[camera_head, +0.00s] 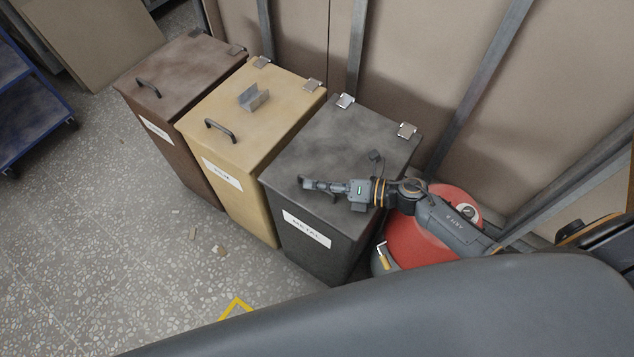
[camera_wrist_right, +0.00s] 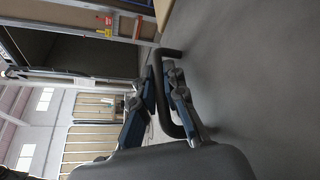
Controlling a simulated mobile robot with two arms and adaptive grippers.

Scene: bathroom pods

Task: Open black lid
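The black bin (camera_head: 318,246) stands at the right end of a row of bins. Its black lid (camera_head: 345,140) lies flat and closed, with two metal hinges at the back edge. My right gripper (camera_head: 303,184) is at the lid's front edge, over its handle. In the right wrist view, the dark bar handle (camera_wrist_right: 162,108) passes between the two fingers of my right gripper (camera_wrist_right: 163,70), which look closed around it. In the head view my gripper mostly hides the handle. My left gripper is not in view.
A yellow bin (camera_head: 240,205) with a metal bracket (camera_head: 253,98) on its lid and a brown bin (camera_head: 175,160) stand to the left. A red rounded object (camera_head: 415,243) sits right of the black bin, under my arm. A blue cart (camera_head: 30,110) is at far left. Floor in front is mostly clear.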

